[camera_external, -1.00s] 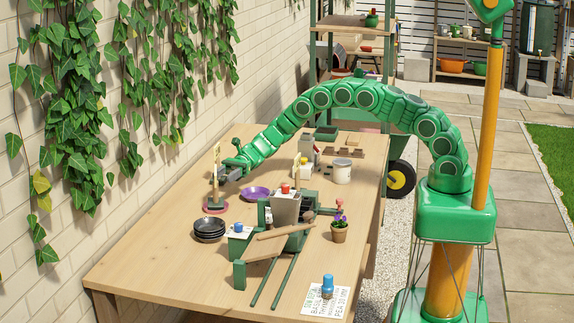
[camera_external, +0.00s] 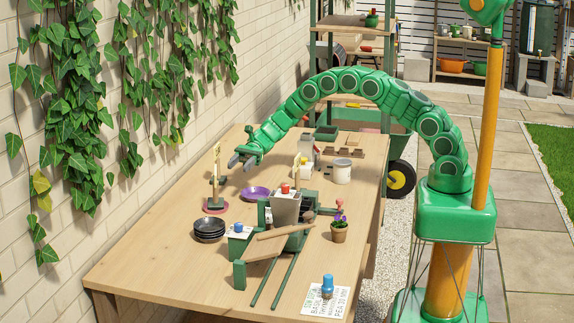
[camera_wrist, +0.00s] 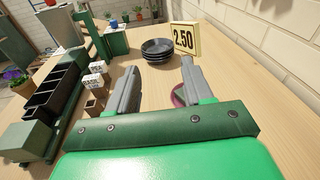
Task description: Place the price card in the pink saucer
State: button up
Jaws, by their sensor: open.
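In the wrist view the card (camera_wrist: 184,40) reads 2.50 and stands beyond the right finger. That finger hides most of the pink saucer (camera_wrist: 178,97). My gripper (camera_external: 238,162) is open, just right of the card in the external view, with a small gap to it. In the wrist view nothing is between the fingers of my gripper (camera_wrist: 160,68).
A purple saucer (camera_external: 256,192) and stacked black saucers (camera_external: 209,236) lie nearby. A grey hopper (camera_external: 285,208) on a green frame stands front right of them. A potted flower (camera_external: 339,230) and a white can (camera_external: 342,172) are further right. The table's left front is clear.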

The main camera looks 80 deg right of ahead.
jog(key=s+r+n+g+h, duration=0.2)
jog(key=s+r+n, duration=0.15)
jog(key=s, duration=0.55)
jog(key=s+r+n+g+h, duration=0.1)
jog(key=s+r+n+h, duration=0.3)
jog(key=s, duration=0.5)
jog(key=s+r+n+g+h, duration=0.1)
jog(key=s+r+n+g, duration=0.1)
jog(key=s+r, duration=0.5)
jog(key=s+d+n+h, duration=0.3)
jog(key=s+d, duration=0.2)
jog(key=s, duration=0.5)
jog(key=s+d+n+h, duration=0.3)
jog(key=s+d, duration=0.2)
jog(key=s, duration=0.6)
jog(key=s+d+n+t+h, duration=0.1)
jog(key=s+d+n+h, duration=0.2)
jog(key=s, duration=0.8)
jog(key=shift+d+r+h, duration=0.4)
jog(key=shift+d+r, duration=0.05)
jog(key=shift+d, duration=0.5)
